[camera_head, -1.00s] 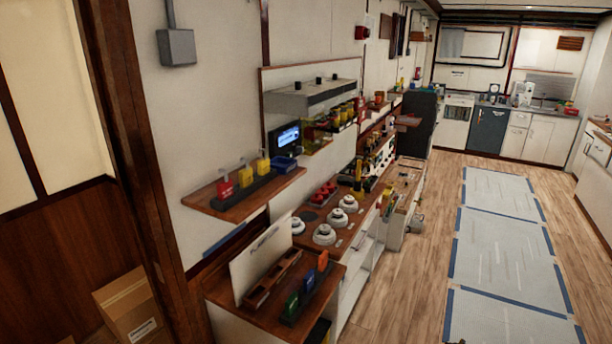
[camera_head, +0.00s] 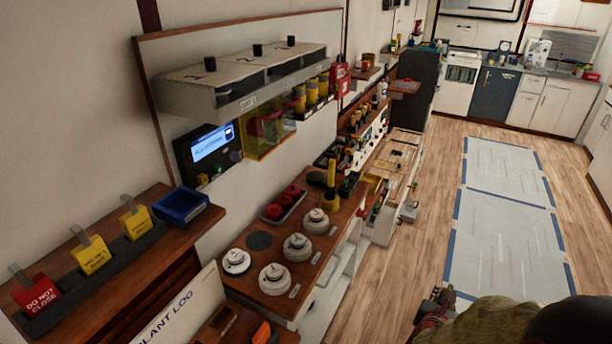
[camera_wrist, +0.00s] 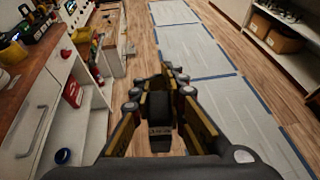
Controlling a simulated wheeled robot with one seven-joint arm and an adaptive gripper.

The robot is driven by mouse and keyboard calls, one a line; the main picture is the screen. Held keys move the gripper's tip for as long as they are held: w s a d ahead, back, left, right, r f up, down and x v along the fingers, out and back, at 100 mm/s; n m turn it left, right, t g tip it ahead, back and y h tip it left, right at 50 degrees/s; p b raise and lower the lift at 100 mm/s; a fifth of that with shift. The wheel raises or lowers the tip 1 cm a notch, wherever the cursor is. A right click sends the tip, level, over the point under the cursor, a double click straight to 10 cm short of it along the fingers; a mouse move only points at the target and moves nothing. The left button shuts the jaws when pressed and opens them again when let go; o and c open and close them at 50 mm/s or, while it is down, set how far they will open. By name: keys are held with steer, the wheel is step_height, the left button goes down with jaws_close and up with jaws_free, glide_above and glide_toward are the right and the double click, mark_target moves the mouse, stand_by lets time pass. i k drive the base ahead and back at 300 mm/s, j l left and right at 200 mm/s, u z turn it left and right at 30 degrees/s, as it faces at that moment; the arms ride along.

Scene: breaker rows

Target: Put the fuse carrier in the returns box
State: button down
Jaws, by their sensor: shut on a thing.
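In the wrist view my gripper (camera_wrist: 160,105) is shut on a dark block (camera_wrist: 158,112) with a small pale label, which I take to be the fuse carrier. It is held over the floor, to the right of the counter. In the head view part of my gripper (camera_head: 435,308) shows at the bottom edge, and the held block cannot be made out there. A small open blue box (camera_head: 181,206) sits at the right end of the tag shelf at left. I see no lettering on it, so I cannot tell if it is the returns box.
The tag shelf (camera_head: 150,240) holds red and yellow tags. The counter (camera_head: 255,262) carries several round white detectors (camera_head: 275,277) and a red-filled tray (camera_head: 284,205). A grey hood (camera_head: 245,80) overhangs the wall panel. The floor with pale mats (camera_head: 505,240) is clear.

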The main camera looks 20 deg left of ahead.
mark_target(182, 209)
steer(key=i+u, duration=0.25)
steer(key=u, duration=0.15)
steer(key=i+l+u, duration=0.1)
steer(key=i+u, duration=0.15)
steer(key=u, duration=0.2)
steer(key=i+l+u, duration=0.2)
steer(key=u, duration=0.2)
